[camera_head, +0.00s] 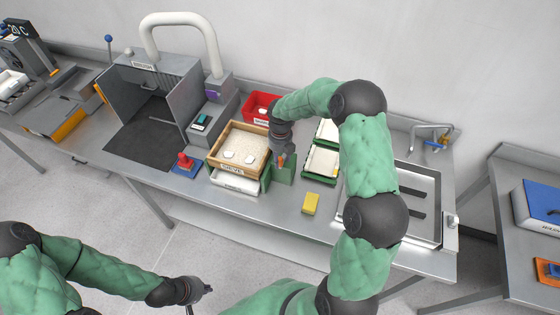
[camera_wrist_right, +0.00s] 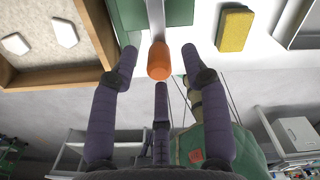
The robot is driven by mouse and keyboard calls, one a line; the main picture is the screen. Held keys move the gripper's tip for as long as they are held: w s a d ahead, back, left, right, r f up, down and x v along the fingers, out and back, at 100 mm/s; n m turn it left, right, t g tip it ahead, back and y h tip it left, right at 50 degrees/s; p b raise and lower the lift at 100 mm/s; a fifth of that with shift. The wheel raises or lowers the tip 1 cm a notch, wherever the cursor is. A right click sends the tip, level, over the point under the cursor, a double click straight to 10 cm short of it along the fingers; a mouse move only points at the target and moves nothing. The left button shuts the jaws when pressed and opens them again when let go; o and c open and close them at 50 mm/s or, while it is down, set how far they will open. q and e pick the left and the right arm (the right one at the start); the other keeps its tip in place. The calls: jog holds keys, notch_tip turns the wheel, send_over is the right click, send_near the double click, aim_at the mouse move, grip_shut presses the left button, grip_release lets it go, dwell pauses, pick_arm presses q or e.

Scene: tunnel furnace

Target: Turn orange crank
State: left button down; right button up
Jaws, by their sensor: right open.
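The orange crank (camera_wrist_right: 159,61) shows in the right wrist view as a rounded orange knob at the end of a grey metal arm. In the head view the crank's orange knob (camera_head: 281,160) is partly hidden by my right gripper (camera_head: 280,150), at the right side of the sieve unit (camera_head: 237,172). My right gripper (camera_wrist_right: 160,65) is open, with its fingers spread around the knob; I cannot tell whether they touch it. My left gripper (camera_head: 198,289) is low in front of the bench, away from the crank; its jaws are too small to read.
A wooden-framed sieve tray (camera_head: 236,129) with white pieces sits left of the crank. A yellow sponge (camera_head: 310,203) lies to its right. A red bin (camera_head: 259,103), green-edged trays (camera_head: 320,163) and a sink (camera_head: 431,224) are nearby. A red-handled item (camera_head: 185,161) stands left.

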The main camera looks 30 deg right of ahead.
jog(key=shift+f, duration=1.3)
jog(key=shift+c, duration=0.3)
grip_shut()
jog(key=shift+m, duration=0.3)
